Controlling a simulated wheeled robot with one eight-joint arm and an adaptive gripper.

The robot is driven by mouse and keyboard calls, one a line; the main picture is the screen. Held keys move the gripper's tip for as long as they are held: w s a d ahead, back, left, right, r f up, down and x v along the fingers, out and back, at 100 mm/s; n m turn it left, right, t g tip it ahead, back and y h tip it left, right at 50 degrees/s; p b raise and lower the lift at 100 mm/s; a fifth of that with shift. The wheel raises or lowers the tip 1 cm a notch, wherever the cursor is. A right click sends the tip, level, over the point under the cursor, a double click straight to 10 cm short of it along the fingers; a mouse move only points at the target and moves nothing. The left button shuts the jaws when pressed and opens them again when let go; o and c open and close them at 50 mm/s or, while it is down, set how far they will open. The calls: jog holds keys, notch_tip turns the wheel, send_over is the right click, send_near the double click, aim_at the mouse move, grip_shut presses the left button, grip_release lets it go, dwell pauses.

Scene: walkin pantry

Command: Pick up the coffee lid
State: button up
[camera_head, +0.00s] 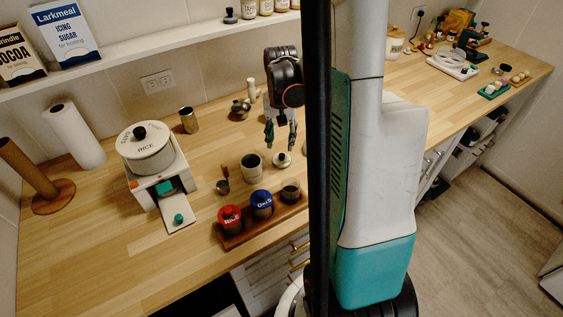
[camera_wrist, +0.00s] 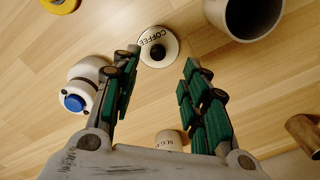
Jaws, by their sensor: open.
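The coffee lid (camera_head: 282,160) is a small round cream lid with a dark knob, lying on the wooden counter. In the wrist view the lid (camera_wrist: 158,46) shows its COFFEE lettering and dark knob, just beyond and between my fingertips. My gripper (camera_head: 281,141) points down above the counter, close to the lid. It also shows in the wrist view (camera_wrist: 160,62), with its green-padded fingers spread apart and nothing between them. I cannot tell the exact height of the fingertips over the lid.
An open grey canister (camera_head: 251,167) stands just left of the lid. A wooden tray (camera_head: 236,240) with red-lidded and blue-lidded jars and an open jar is nearer the front edge. A rice dispenser (camera_head: 150,160) stands at left. A metal cup (camera_head: 189,121) is behind.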

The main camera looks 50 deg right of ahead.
aim_at(282, 155)
jog(key=f, duration=0.2)
jog(key=f+b, duration=0.2)
jog(key=f, duration=0.1)
jog(key=shift+s+f, duration=0.25)
jog(key=shift+f, duration=0.05)
jog(key=shift+r, duration=0.1)
grip_shut()
